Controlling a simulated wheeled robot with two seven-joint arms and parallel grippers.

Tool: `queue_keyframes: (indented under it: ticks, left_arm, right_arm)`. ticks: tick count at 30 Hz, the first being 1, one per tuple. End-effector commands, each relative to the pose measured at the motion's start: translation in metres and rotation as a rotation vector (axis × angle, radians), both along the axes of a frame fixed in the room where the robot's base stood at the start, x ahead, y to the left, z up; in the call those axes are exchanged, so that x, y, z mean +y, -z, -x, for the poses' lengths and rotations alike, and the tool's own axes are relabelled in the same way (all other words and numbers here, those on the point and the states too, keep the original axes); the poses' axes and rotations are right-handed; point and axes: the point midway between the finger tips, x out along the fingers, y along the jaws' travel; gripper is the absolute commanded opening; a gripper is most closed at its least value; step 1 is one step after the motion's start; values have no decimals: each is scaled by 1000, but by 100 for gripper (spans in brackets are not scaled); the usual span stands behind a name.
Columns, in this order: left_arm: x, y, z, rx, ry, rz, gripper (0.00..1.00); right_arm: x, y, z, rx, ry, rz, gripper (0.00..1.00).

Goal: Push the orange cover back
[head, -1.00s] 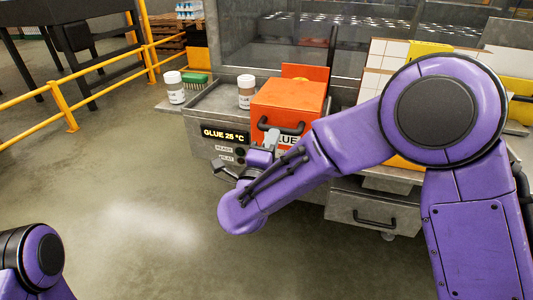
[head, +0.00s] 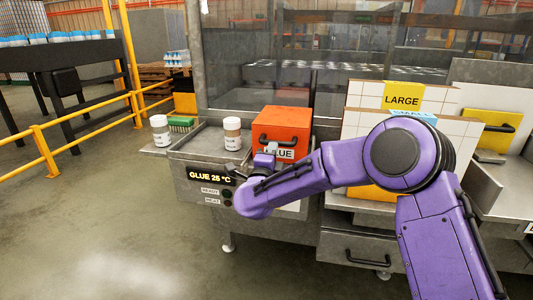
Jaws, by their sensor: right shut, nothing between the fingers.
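The orange cover (head: 287,120) is a boxy hood with a dark handle (head: 278,139) and a "GLUE" label on its front. It sits on the grey metal glue station, right of the white jars. My right gripper (head: 269,149) is shut and empty in front of the cover, close to the handle and the label. The forearm hides part of the cover's lower front, and I cannot tell whether the fingertips touch it. My left gripper is out of view.
Two white-lidded jars (head: 232,134) (head: 160,131) and a green brush (head: 181,124) stand left of the cover. Tiled boxes with a "LARGE" sign (head: 403,96) stand to the right. A glass guard (head: 236,60) rises behind. A yellow rail (head: 45,150) borders the open floor.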

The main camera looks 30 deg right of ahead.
Motion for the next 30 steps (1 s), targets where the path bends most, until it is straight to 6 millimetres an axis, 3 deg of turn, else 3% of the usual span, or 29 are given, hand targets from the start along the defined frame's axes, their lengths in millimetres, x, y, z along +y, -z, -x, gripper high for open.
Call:
queue_keyframes:
  ticks: [7,11,14,21,30]
  left_arm:
    - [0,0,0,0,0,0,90]
    - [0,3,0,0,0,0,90]
    - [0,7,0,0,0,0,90]
    - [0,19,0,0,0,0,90]
    - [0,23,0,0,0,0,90]
  right_arm:
    - [-3,-7,-1,-14,6,5,0]
    - [10,-4,5,-13,-1,6,0]
    - [31,2,17,-8,-11,7,0]
    - [76,16,67,-5,-18,7,0]
    - [99,23,96,-4,-15,4,0]
